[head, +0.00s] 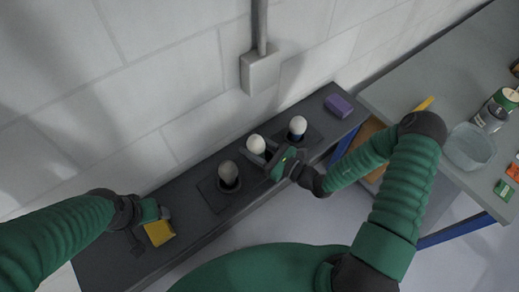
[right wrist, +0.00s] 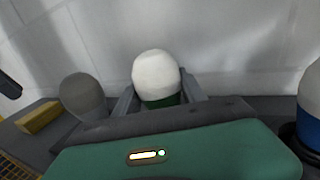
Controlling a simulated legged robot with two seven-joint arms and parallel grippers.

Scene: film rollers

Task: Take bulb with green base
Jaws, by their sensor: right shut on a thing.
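The bulb with the green base (right wrist: 156,78) has a white rounded top and stands upright between the fingers of my right gripper (right wrist: 158,100) in the right wrist view. In the head view its white top (head: 256,145) shows at the fingertips of my right gripper (head: 264,158). The gripper is shut on it. Its lower end is hidden, so I cannot tell whether it touches the bench. My left gripper (head: 163,213) is over the left part of the bench, close beside a yellow block (head: 159,233); its fingers are too unclear to judge.
A grey bulb (head: 228,174) stands on a dark plate to the left, and a bulb with a blue base (head: 298,127) stands to the right. A purple block (head: 339,106) lies at the dark bench's (head: 115,258) right end. A table (head: 430,75) with a glass bowl (head: 470,147) stands right.

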